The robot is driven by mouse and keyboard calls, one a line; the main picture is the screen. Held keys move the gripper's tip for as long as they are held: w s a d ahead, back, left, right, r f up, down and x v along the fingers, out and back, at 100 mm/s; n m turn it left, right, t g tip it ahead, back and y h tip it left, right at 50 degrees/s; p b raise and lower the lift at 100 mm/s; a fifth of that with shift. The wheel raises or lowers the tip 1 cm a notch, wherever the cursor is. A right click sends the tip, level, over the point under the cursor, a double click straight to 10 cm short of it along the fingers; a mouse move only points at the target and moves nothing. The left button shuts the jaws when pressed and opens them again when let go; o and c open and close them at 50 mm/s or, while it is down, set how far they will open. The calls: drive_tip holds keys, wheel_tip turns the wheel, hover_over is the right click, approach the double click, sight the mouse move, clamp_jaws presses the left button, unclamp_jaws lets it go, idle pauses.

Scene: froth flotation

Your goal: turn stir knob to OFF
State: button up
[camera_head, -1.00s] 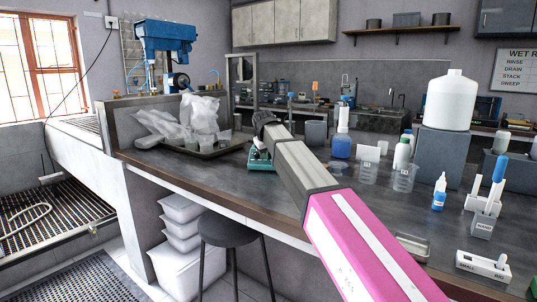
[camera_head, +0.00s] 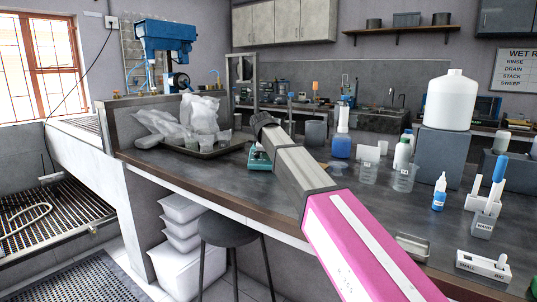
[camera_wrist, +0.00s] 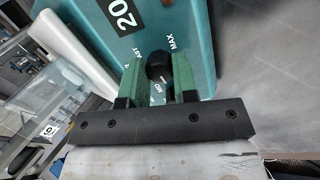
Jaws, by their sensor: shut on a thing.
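The stir knob (camera_wrist: 158,66) is small and black on the face of a teal device (camera_wrist: 200,45). In the wrist view, the green fingers of my gripper (camera_wrist: 159,76) stand on either side of the knob, shut on it. White marks, including "MAX", are printed around the knob, and a "20" label is above. The marks behind the fingers are partly hidden, and I cannot tell the knob's setting. In the head view, part of the teal device (camera_head: 258,158) shows on the bench under the end of my arm. The knob is hidden there.
A tray (camera_head: 228,150) with plastic bags and cups is left of the device. To the right stand a blue-based bottle (camera_head: 341,147), beakers (camera_head: 404,178) and a large white jug (camera_head: 450,100) on a grey block. A stool (camera_head: 232,232) stands before the bench (camera_head: 290,216).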

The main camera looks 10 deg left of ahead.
drive_tip(key=n, duration=0.3)
drive_tip(key=shift+n, duration=0.4)
drive_tip(key=shift+n+t, duration=0.3)
drive_tip(key=shift+n, duration=1.5)
drive_tip(key=o, duration=0.9)
drive_tip(key=shift+s, duration=0.1)
drive_tip(key=shift+o, duration=0.2)
drive_tip(key=v, duration=1)
drive_tip(key=shift+s+r, duration=0.2)
drive_tip(key=shift+r, duration=0.05)
